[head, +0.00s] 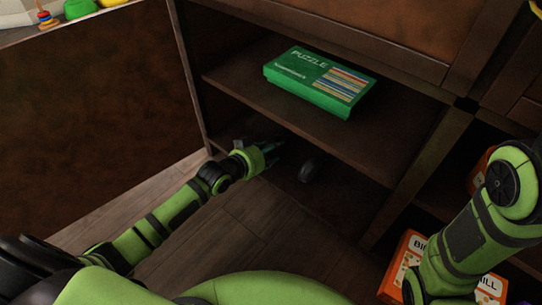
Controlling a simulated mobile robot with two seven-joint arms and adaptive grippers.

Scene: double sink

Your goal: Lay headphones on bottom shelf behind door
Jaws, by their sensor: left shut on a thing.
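My left gripper (280,153) reaches in under the middle shelf of the open cabinet. It is shut on the dark headphones (311,168), at or just above the bottom shelf (335,203). One rounded ear cup shows to the right of the fingers; the rest is lost in shadow or hidden. I cannot tell whether the headphones touch the bottom shelf. A large brown panel, which looks like the opened door (95,125), stands at the left. Part of my right arm shows at the right, but its gripper is not visible.
A green puzzle box (320,80) lies on the middle shelf (250,92) above my left gripper. An orange and white box (405,262) stands at lower right beside my right arm. Wooden floor (225,235) is clear before the cabinet. Colourful toys (82,8) sit at top left.

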